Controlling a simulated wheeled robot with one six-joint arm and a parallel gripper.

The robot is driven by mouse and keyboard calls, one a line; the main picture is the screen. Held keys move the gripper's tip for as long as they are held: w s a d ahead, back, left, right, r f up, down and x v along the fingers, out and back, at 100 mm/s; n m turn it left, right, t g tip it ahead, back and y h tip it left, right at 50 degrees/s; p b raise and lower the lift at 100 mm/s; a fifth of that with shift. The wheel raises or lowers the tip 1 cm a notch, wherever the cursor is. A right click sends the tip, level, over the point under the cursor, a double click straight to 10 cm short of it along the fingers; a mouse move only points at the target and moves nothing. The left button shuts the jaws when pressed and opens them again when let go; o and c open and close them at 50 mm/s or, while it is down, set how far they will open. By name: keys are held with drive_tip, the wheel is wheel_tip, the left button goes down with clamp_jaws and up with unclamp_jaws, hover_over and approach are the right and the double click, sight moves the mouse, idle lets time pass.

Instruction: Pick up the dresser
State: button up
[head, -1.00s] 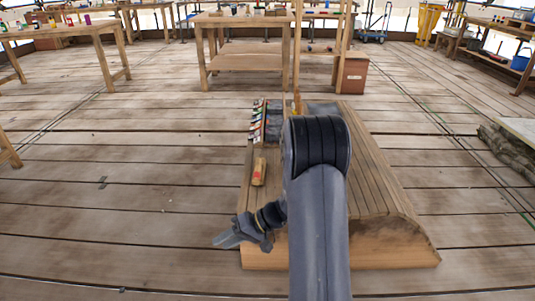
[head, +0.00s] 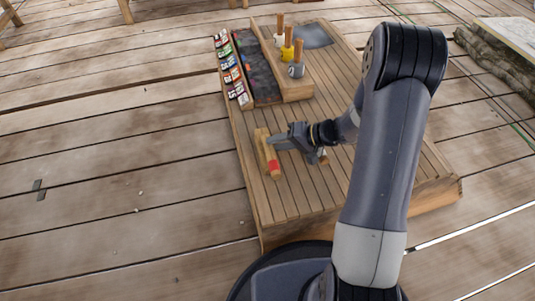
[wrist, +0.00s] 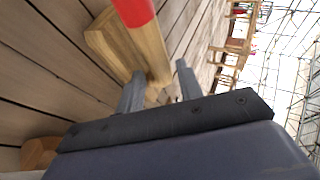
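The dresser is, as far as I can tell, the wooden tool with a red band (head: 263,150), lying on the slatted wooden platform near its left edge. In the wrist view its pale wooden body (wrist: 108,42) and round handle with the red section lie just ahead of the fingers. My gripper (head: 273,143) is at the dresser's right side in the head view. In the wrist view my gripper (wrist: 160,84) has its two fingers apart, with the handle's lower end near or between the tips. I cannot tell whether they touch it.
A dark tray (head: 259,68) with a row of colored labels and a wooden block (head: 297,88) holding several handled tools stand farther back on the platform. A grey plate (head: 312,36) lies behind. A small object (head: 323,157) is partly hidden beneath my wrist.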

drive_tip(key=shift+w+a+f, duration=0.55)
drive_tip(key=shift+w+a, duration=0.2)
drive_tip(key=shift+a, duration=0.1)
clamp_jaws()
